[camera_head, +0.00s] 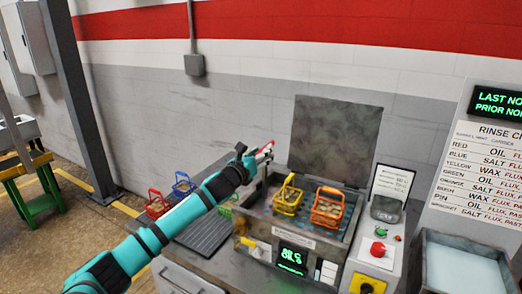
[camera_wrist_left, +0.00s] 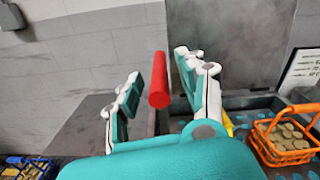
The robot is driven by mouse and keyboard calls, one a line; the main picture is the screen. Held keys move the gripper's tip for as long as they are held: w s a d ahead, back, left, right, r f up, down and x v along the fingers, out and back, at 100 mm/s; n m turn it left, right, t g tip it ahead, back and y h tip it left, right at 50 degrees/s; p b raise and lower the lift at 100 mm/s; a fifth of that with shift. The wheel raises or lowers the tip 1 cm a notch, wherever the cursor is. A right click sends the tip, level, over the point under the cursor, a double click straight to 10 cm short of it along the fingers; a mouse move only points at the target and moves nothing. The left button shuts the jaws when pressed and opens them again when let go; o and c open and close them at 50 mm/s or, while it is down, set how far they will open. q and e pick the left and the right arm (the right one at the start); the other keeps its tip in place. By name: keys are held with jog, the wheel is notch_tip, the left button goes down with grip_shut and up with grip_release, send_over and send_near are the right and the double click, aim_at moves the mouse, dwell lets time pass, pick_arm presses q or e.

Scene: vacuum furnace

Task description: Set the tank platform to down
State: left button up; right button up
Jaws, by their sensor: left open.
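A red lever handle (camera_wrist_left: 159,82) stands between the two fingers of my left gripper (camera_wrist_left: 164,72) in the left wrist view; the fingers are open, with gaps on both sides. In the head view my left gripper (camera_head: 258,156) is at the red handle, at the left rear of the tank (camera_head: 345,238). The tank platform (camera_wrist_left: 294,172) shows as a blue-dotted surface inside the tank. A yellow basket (camera_head: 288,199) and an orange basket (camera_head: 327,208) stand on it, high in the tank opening. My right gripper is out of view.
A raised grey lid panel (camera_head: 334,140) stands behind the tank. Red and blue baskets (camera_head: 157,205) sit to the left of it. A control box with a red button (camera_head: 378,248) and a liquid-filled basin (camera_head: 462,270) are on the right.

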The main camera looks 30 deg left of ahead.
pick_arm(q)
jog(key=shift+w, duration=0.2)
grip_shut()
jog(key=shift+f, duration=0.1)
